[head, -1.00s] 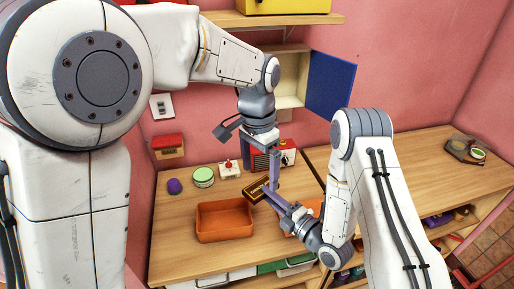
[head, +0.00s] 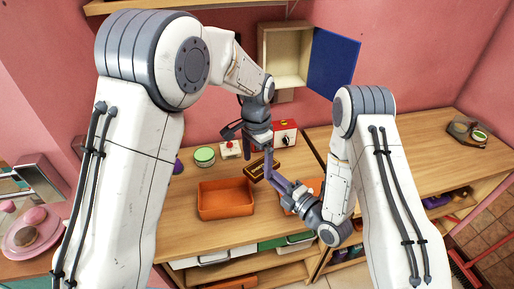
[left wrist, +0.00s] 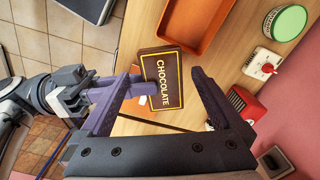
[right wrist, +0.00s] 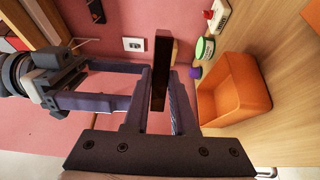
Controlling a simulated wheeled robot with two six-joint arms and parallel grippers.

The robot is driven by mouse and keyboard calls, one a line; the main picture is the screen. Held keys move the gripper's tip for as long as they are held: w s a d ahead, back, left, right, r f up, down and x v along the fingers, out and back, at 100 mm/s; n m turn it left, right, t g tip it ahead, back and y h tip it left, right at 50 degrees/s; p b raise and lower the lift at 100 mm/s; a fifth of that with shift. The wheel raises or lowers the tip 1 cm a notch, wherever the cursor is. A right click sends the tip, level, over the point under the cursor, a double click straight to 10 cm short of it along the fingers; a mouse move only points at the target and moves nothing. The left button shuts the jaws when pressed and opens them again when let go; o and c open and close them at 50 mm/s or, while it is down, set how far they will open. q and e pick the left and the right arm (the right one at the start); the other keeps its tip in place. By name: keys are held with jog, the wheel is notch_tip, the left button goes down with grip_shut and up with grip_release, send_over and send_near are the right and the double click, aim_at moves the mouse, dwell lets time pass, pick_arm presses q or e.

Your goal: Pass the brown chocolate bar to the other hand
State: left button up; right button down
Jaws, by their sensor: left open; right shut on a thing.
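The brown chocolate bar (head: 256,171) with yellow lettering is held above the table by my right gripper (head: 277,179). In the right wrist view the bar (right wrist: 161,75) shows edge-on as a thin dark strip between the right fingers (right wrist: 160,105). My left gripper (head: 252,145) is open beside the bar. In the left wrist view the bar's labelled face (left wrist: 163,82) shows between the spread left fingers (left wrist: 165,95), with clear space between it and the right-hand finger. Whether the left fingers touch it cannot be told.
An orange tray (head: 226,212) stands on the table just below the bar; part of another orange container (head: 290,199) shows behind my right gripper. The right tabletop is mostly clear.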

pick_arm(q)
jog(key=shift+f, duration=0.9)
jog(key=c, duration=1.5)
pick_arm(e)
jog(key=c, duration=0.7)
grip_release()
jog(key=shift+o, duration=0.2)
